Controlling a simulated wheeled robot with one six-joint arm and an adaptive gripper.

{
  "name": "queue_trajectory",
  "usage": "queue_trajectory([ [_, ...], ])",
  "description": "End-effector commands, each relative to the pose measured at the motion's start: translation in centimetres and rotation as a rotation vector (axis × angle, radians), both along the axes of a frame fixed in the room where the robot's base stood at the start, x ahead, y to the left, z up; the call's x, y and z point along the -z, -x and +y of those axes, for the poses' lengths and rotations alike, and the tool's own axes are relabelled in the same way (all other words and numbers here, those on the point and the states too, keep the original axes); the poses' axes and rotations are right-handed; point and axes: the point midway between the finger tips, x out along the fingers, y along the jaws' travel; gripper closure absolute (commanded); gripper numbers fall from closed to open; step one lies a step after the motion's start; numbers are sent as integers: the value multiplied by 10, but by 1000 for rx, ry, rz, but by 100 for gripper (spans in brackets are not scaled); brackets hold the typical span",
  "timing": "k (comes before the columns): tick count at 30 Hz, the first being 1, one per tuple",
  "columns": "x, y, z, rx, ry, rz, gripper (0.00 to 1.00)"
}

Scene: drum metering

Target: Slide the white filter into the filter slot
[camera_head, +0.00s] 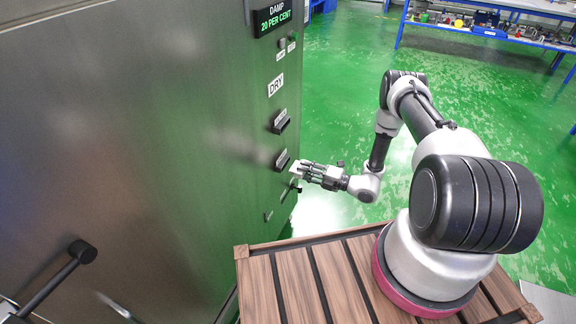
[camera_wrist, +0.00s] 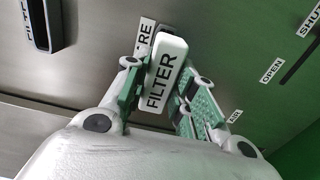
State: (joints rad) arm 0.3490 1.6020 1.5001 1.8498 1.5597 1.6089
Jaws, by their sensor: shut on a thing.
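The white filter (camera_wrist: 166,72), a small block lettered FILTER, is held between the fingers of my gripper (camera_wrist: 157,98). In the head view the filter (camera_head: 296,167) shows as a small white end at the fingertips of my gripper (camera_head: 303,173), close to the steel cabinet's face. A dark raised slot (camera_wrist: 42,24) with a partly cut-off label is at the upper left of the wrist view, apart from the filter. The head view shows an upper dark slot (camera_head: 281,121) and a lower one (camera_head: 282,160); their labels are too small to read. The filter is beside the lower one.
OPEN (camera_wrist: 271,70) and SHUT labels show at the wrist view's right.

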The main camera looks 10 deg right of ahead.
Motion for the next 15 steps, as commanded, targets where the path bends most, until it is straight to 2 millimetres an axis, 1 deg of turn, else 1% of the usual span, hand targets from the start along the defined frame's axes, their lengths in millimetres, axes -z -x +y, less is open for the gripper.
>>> queue_trajectory([
  [15,0,19,-27,1,0,0,100],
])
